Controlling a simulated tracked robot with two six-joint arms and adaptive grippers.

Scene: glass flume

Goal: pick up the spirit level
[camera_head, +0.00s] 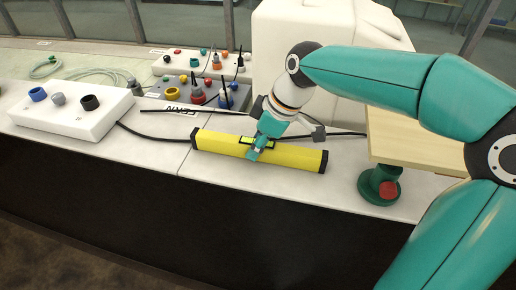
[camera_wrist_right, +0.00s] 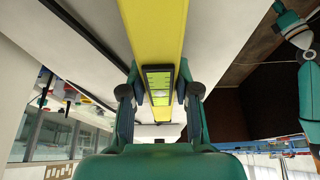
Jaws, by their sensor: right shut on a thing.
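The spirit level (camera_head: 295,156) is a long yellow bar with black end caps and a green vial window near its middle. It lies along the white bench top in the head view, near the front edge. In the right wrist view the yellow bar (camera_wrist_right: 156,28) runs up from between the fingers, with its vial window facing me. My right gripper (camera_head: 257,150) is shut on the level at about its middle. Its two fingers (camera_wrist_right: 158,100) sit one on each side of the bar. Whether the bar is slightly off the bench cannot be told. My left gripper is not in view.
A white box with knobs (camera_head: 70,112) stands at left on the bench (camera_head: 205,171). A grey connector box (camera_head: 195,92) and another white box (camera_head: 200,65) are behind. A wooden board (camera_head: 415,143) and a green stand with a red knob (camera_head: 380,186) are at right. Black cables lie behind the level.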

